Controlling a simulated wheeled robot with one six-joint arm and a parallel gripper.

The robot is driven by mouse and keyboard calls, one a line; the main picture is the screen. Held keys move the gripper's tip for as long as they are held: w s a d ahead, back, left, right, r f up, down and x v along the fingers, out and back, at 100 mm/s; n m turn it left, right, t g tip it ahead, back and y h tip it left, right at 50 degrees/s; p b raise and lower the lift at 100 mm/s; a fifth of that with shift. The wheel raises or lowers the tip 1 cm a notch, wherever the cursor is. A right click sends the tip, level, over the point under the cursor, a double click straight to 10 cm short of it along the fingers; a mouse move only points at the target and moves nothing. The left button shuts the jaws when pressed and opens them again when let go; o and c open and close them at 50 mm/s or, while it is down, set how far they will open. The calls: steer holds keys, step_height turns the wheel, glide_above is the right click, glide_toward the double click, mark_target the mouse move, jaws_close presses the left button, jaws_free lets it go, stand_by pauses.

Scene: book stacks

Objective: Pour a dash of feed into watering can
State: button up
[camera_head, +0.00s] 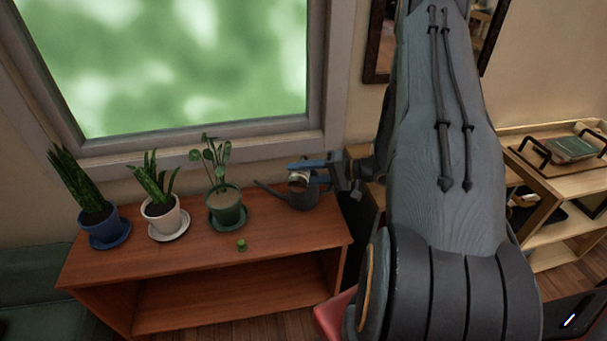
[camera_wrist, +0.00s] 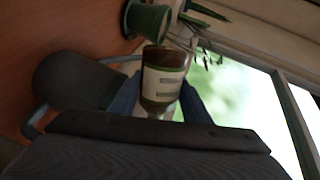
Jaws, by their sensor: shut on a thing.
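My gripper (camera_head: 302,172) has blue fingers and is shut on a small bottle (camera_head: 299,178) with a pale label. The bottle is held right at the top of the dark grey watering can (camera_head: 303,196), which stands on the right end of the wooden cabinet. In the wrist view the bottle (camera_wrist: 162,85) shows brownish contents and a white and green label between the fingers. The watering can (camera_wrist: 72,82) is beside it there. The bottle's exact tilt and mouth are hard to make out, and no flow shows. A small green piece (camera_head: 241,244) lies on the cabinet top.
Three potted plants stand left of the can: a blue pot (camera_head: 104,231), a white pot (camera_head: 161,218) and a green pot (camera_head: 227,212). A window is behind; a light wooden shelf (camera_head: 560,195) stands right.

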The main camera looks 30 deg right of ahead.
steer(key=shift+r, duration=0.15)
stand_by(0.8)
steer(key=shift+f, duration=0.2)
steer(key=shift+w+d+n+t+b, duration=0.15)
steer(key=shift+w+n+t+b, duration=0.15)
steer(key=shift+n+b, duration=0.35)
steer(key=shift+d+r+n+t+h, duration=0.1)
steer(key=shift+r+n+t+h, duration=0.2)
steer(key=shift+r+n, duration=0.3)
steer(key=shift+f+n, duration=0.15)
steer(key=shift+n, duration=0.1)
